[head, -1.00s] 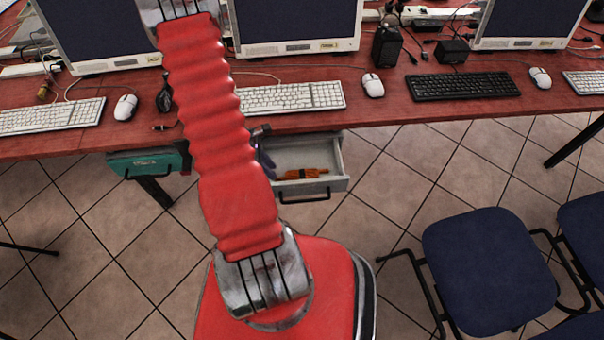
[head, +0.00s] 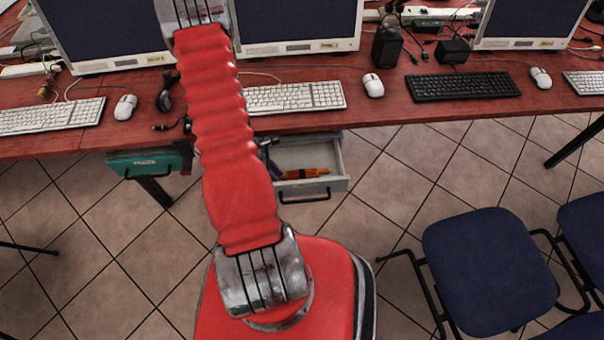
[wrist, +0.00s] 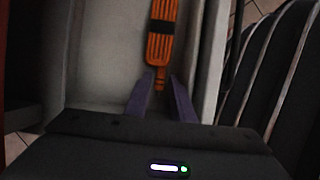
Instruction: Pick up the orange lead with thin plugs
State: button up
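The orange lead (wrist: 161,35) is a bundled coil with a black band around its middle. It lies in the open grey drawer, and in the head view the lead (head: 312,174) shows near the drawer's front. My gripper (wrist: 157,82) has two purple fingers, spread apart, pointing at the lead. The lead's narrow near end shows between the fingertips, with no visible grip on it. In the head view my arm hides most of my gripper; its plugs are too small to make out.
The grey drawer (head: 335,160) has a raised wall close to the right of my fingers. The red desk (head: 400,110) is above it, with keyboards and mice. A teal drawer (head: 150,161) is at left. Blue chairs (head: 487,262) stand at right.

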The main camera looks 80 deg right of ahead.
dwell(0.4)
grip_shut()
jog(key=shift+r, duration=0.1)
notch_tip(320, 180, up, 10)
dwell(1.0)
dwell(1.0)
